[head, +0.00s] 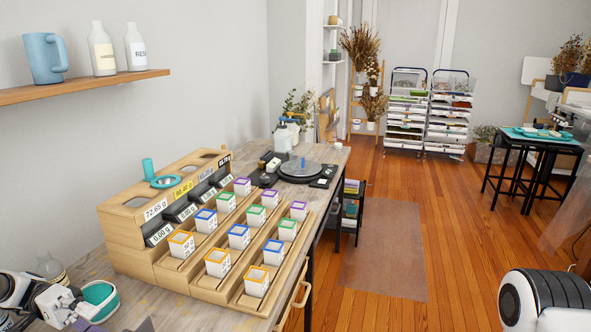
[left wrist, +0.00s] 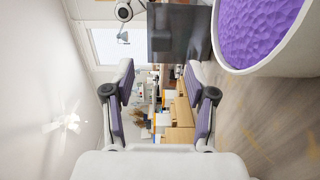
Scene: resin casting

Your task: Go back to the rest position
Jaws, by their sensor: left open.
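My left gripper (left wrist: 159,82) is open in the left wrist view. Its two purple-padded fingers stand well apart with nothing between them. In the head view, white and black parts of my left arm (head: 58,304) show at the lower left corner, beside the near end of the workbench (head: 92,272). A large pale-rimmed container with a purple textured inside (left wrist: 258,32) fills the upper right of the left wrist view, apart from the fingers. My right gripper is not in view. A white and black part of my right arm (head: 545,300) shows at the lower right.
A stepped wooden rack (head: 128,254) holds several small cups with coloured rims and number displays. A teal-topped object (head: 100,295) is close to my left arm. A black round turntable (head: 300,170) stands farther back. A shelf (head: 90,86) is above. The floor to the right (head: 385,250) is clear.

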